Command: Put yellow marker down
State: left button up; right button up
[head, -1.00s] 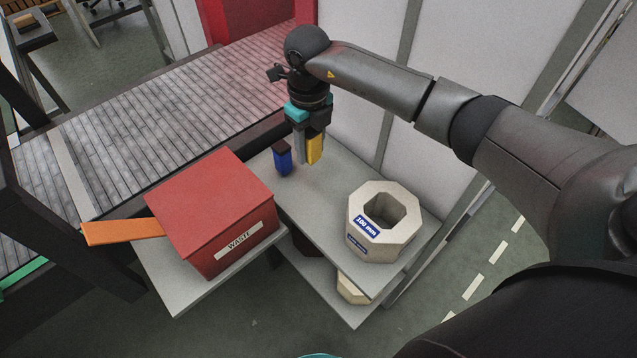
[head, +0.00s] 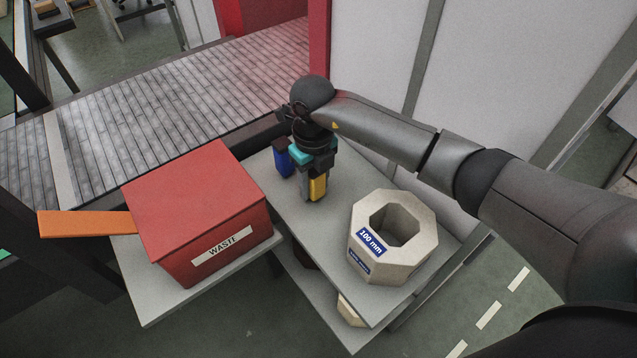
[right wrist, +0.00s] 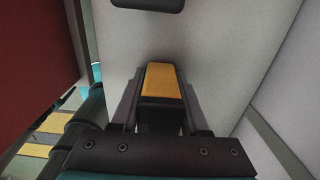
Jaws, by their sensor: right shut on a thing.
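The yellow marker (head: 319,187) is a short block held in my right gripper (head: 312,190) above or at the grey shelf (head: 300,217). It also shows in the right wrist view (right wrist: 161,82), between the two dark fingers. The right gripper is shut on it. I cannot tell whether the marker's lower end touches the shelf. A blue marker (head: 282,160) stands on the shelf just left of and behind the gripper. My left gripper is not in view.
An octagonal stone block (head: 420,245) labelled 100 mm stands on the shelf to the right. A red waste box (head: 195,205) sits on a grey board to the left, beside an orange strip (head: 88,224). A roller conveyor (head: 170,110) runs behind. Bare shelf lies before the gripper.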

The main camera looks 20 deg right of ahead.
jog(key=shift+a+r, duration=0.15)
jog(key=o, duration=0.6)
jog(key=shift+f, duration=0.25)
jog(key=o, duration=0.5)
jog(key=shift+c, duration=0.2)
jog(key=shift+r, duration=0.1)
notch_tip(320, 180, up, 12)
jog(key=p, duration=1)
jog(key=shift+r, duration=0.15)
